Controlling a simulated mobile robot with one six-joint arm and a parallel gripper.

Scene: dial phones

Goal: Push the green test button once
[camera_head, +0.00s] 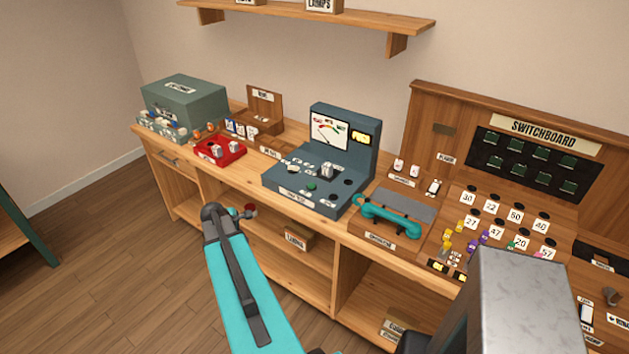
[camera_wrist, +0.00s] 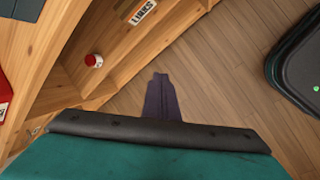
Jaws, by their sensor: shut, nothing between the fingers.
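The green test button (camera_head: 311,187) sits on the sloped front of a blue-grey test console (camera_head: 330,199) on the bench, in the middle of the head view. The console has an upright meter panel at its back. The wrist view does not show the button. My gripper (camera_wrist: 160,80) shows in the wrist view as dark fingers, shut and empty, over the wooden floor in front of the bench. In the head view my teal arm reaches up from the bottom, in front of the bench and left of the console. The fingers cannot be made out there.
A teal handset (camera_head: 388,216) lies right of the console, beside the switchboard (camera_head: 545,140). A red tray (camera_head: 219,150) and a grey-green box (camera_head: 185,100) stand to the left. A red-and-white item (camera_wrist: 94,60) is on the lower shelf. A wall shelf (camera_head: 330,17) hangs above.

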